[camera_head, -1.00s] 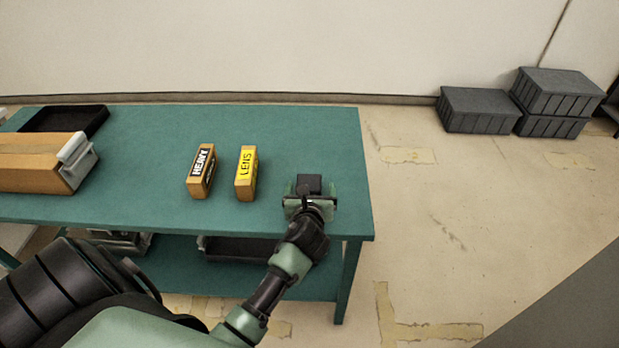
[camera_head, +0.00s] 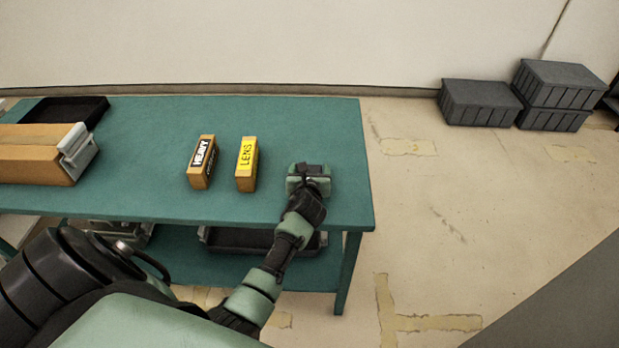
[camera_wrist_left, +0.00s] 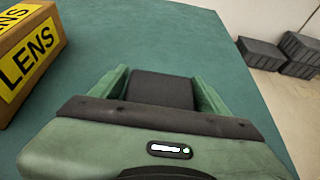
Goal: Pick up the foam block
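The foam block appears to be the dark grey block (camera_wrist_left: 162,89) between the two green fingers of my left gripper (camera_wrist_left: 160,88) in the left wrist view. In the head view, my left gripper (camera_head: 309,172) is low over the right end of the teal table, and the block's dark top (camera_head: 311,169) shows between its fingers. The fingers flank the block closely on both sides. Whether they press on it cannot be told, and the block's lower part is hidden behind the gripper body. My right gripper is not in view.
A LENS box (camera_head: 246,165) and a HEAVY box (camera_head: 202,162) stand left of the gripper on the teal table (camera_head: 150,175). A larger brown box (camera_head: 30,155) and a black tray (camera_head: 65,110) are at the far left. Grey crates (camera_head: 478,102) stand on the floor at right.

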